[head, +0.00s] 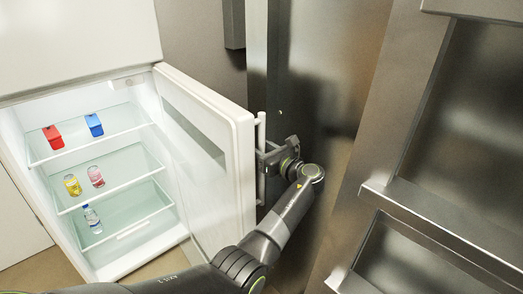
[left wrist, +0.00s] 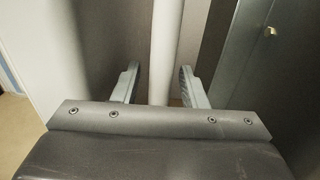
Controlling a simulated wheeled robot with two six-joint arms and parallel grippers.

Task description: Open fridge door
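The white fridge (head: 75,75) stands at the left with its lower door (head: 236,165) swung wide open, showing the lit inside. A white vertical bar handle (head: 261,185) is on the door's outer face. My left gripper (head: 268,154) is at the handle, on the outer side of the door. In the left wrist view the handle (left wrist: 165,45) runs between the two spread fingers of the gripper (left wrist: 160,85), with a gap visible on each side. My right gripper is in neither view.
Shelves inside hold a red item (head: 53,137), a blue item (head: 94,125), a yellow can (head: 72,185), a pinkish can (head: 96,176) and a clear bottle (head: 92,219). A metal panel (head: 330,70) stands close behind the gripper. Metal cabinetry (head: 420,215) fills the right.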

